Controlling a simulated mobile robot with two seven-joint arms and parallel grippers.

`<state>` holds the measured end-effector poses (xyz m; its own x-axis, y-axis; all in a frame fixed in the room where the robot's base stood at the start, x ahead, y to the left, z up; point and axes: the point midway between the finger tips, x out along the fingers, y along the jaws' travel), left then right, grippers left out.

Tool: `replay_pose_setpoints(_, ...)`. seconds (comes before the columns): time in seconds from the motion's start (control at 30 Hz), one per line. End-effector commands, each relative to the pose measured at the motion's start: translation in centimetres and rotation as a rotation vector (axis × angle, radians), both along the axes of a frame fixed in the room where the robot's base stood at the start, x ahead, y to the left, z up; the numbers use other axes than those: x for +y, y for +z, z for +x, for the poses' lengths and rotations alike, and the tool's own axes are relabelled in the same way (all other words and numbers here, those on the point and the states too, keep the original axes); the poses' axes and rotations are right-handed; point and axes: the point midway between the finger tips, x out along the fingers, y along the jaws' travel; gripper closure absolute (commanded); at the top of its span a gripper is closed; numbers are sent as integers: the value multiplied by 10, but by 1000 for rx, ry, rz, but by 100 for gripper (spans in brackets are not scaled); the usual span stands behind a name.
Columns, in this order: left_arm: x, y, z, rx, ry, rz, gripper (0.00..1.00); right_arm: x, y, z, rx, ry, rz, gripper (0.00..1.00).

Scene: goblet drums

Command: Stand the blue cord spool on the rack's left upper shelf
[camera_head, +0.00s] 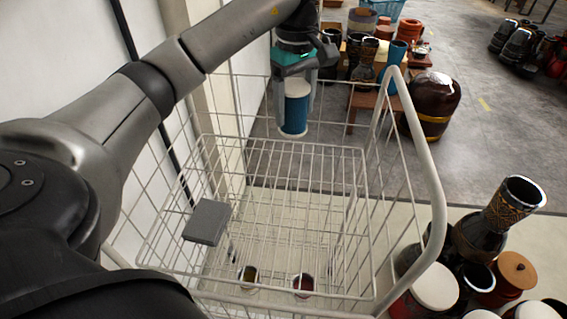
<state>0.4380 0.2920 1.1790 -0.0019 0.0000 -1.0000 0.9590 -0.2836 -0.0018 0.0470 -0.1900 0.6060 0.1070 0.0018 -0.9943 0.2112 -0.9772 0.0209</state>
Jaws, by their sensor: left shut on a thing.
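The blue cord spool (293,120) has a white top and a blue wound body. It hangs upright in my left gripper (296,91), whose fingers are shut on its two sides. In the head view the spool appears over the far part of the white wire rack (437,205); its height above the wires is hard to tell. My right gripper is out of view.
Two small spools, one yellowish (249,275) and one red (303,284), show low in the rack. A pale wall stands close on the left. Goblet drums (482,225) crowd the right, and more drums stand behind.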

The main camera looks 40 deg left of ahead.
Motion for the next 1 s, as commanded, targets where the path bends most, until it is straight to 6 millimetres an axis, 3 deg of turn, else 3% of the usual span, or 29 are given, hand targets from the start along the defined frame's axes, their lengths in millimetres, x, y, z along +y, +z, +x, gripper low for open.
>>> replay_pose_setpoints(0.17, -1, -23, -1, 4, -2, -2, 90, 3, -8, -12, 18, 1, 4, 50)
replay_pose_setpoints(0.6, -1, -133, -1, 4, 1, -3, 90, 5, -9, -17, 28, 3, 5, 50)
replay_pose_setpoints(1.0, -1, -174, -1, 3, 0, -1, 90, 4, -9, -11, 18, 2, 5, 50)
